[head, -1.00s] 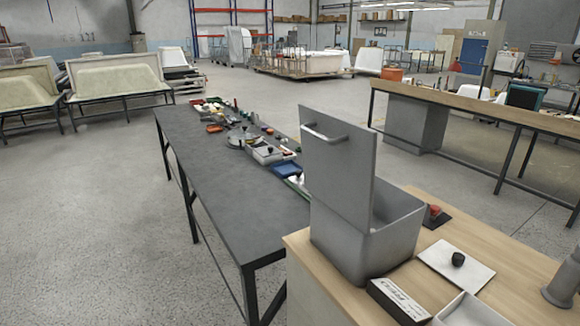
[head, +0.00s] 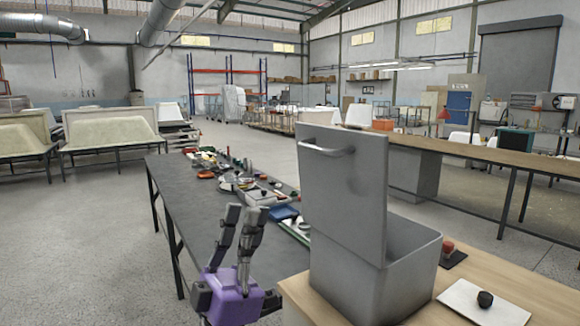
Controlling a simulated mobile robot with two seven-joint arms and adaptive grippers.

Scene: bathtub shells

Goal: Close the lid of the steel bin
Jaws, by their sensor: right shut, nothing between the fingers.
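The steel bin (head: 405,280) stands on a light wooden table top at the lower right. Its lid (head: 350,195) stands upright, so the bin is open. A bar handle (head: 327,149) is on the lid's left-facing side, near the top. My right gripper (head: 245,212), with a purple body, is at the lower middle, left of the bin and apart from the lid. Its fingers point up and are shut on nothing. The bin's inside is mostly hidden behind the lid. My left gripper is out of view.
A dark workbench (head: 185,195) with several small tools and trays runs behind the bin. A white board with a black knob (head: 485,299) and a red button (head: 448,247) lie right of the bin. A long wooden-topped bench (head: 470,158) stands farther right.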

